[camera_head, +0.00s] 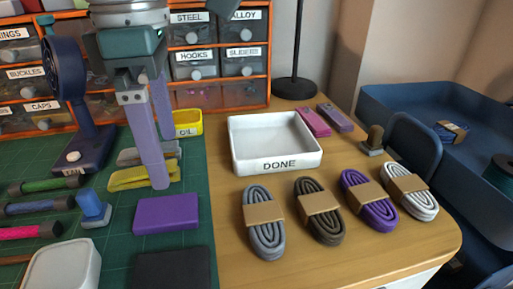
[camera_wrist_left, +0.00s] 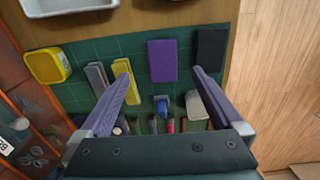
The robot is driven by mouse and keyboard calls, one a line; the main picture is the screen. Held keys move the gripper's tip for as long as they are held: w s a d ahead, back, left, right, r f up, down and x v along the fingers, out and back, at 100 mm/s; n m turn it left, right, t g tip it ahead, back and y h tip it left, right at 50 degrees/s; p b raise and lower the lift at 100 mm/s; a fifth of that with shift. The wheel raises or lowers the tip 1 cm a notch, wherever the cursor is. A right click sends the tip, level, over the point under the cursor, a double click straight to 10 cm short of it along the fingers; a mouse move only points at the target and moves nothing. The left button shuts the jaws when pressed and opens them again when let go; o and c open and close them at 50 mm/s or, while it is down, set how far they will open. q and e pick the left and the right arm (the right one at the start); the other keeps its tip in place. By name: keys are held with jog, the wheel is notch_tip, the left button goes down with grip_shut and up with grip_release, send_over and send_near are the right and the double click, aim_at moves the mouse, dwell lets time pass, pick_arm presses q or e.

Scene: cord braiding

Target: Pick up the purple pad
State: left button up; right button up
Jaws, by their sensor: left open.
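The purple pad (camera_head: 166,214) lies flat on the green cutting mat (camera_head: 115,235), near the mat's right edge. In the left wrist view the purple pad (camera_wrist_left: 163,60) shows between and beyond the fingertips. My left gripper (camera_head: 163,150) points down above the mat, behind the pad in the head view. It also shows in the left wrist view (camera_wrist_left: 162,73), its two fingers wide apart with nothing held. One finger partly covers the yellow pad (camera_head: 130,180). I do not see my right gripper.
A black pad (camera_head: 172,271) lies in front of the purple pad, and a grey pad (camera_head: 135,157) behind the yellow one. A blue stamp-like object (camera_head: 93,209) and a white container (camera_head: 65,268) are to the left. The DONE tray (camera_head: 275,166) and cord bundles (camera_head: 263,222) are to the right.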

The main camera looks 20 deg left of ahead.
aim_at(171, 208)
pick_arm(q)
jog(key=f, duration=0.2)
jog(key=s+f, duration=0.1)
jog(key=f, duration=0.1)
jog(key=shift+a+b, duration=0.15)
jog(key=shift+b, duration=0.15)
jog(key=f, duration=0.2)
jog(key=f+b, duration=0.1)
jog(key=f, duration=0.2)
jog(key=shift+a+f, duration=0.2)
jog(key=shift+f, duration=0.05)
jog(key=shift+c, duration=0.7)
jog(key=c, duration=1.3)
pick_arm(e)
jog(key=shift+s+a+f, duration=0.1)
jog(key=shift+s+f, duration=0.1)
jog(key=shift+f, duration=0.35)
jog(key=shift+s+a+f, duration=0.1)
jog(key=shift+s+f, duration=0.1)
jog(key=shift+f, duration=0.3)
pick_arm(q)
jog(key=shift+r, duration=0.15)
